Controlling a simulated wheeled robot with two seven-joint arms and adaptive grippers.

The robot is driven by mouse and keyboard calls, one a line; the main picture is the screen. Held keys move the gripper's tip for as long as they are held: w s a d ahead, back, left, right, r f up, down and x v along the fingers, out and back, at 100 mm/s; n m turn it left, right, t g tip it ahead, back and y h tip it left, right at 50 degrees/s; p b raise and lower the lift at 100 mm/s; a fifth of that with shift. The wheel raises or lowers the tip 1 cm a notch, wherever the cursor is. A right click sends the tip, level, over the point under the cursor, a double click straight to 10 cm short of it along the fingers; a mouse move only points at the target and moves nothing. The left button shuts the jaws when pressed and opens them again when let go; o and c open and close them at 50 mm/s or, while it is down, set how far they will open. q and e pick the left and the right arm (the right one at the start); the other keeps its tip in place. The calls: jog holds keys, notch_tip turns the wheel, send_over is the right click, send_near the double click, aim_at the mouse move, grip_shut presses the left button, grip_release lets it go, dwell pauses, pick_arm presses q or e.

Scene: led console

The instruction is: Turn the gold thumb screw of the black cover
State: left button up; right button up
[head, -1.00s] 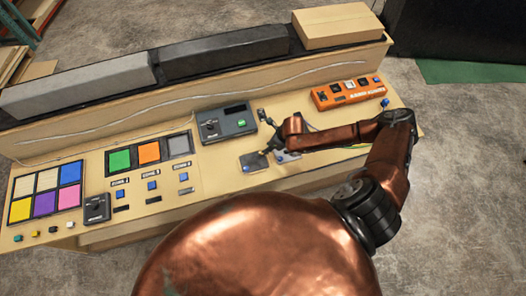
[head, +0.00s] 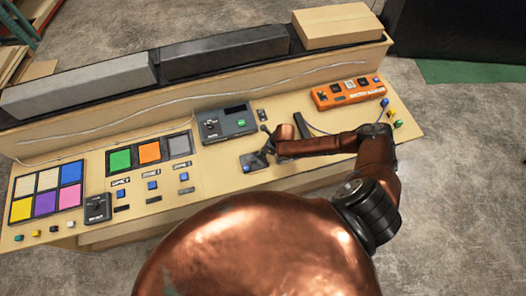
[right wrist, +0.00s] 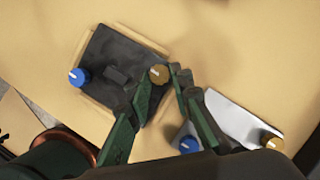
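The black cover (right wrist: 112,62) lies on the tan console top, in the upper left of the right wrist view; it also shows in the head view (head: 251,162). Its gold thumb screw (right wrist: 159,74) is at its right edge, and a blue thumb screw (right wrist: 79,77) is at its left corner. My right gripper (right wrist: 171,80) has its fingers a little apart, with the tips right at the gold screw. The screw's head shows beside the left fingertip; I cannot tell whether they touch. My left gripper is out of view.
A light cover (right wrist: 242,121) with another gold screw (right wrist: 272,141) and a blue screw (right wrist: 189,144) lies close to the right. A dark grey switch box (head: 226,123), an orange panel (head: 347,92) and colored tiles (head: 70,172) are on the console.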

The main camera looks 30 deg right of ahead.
grip_shut()
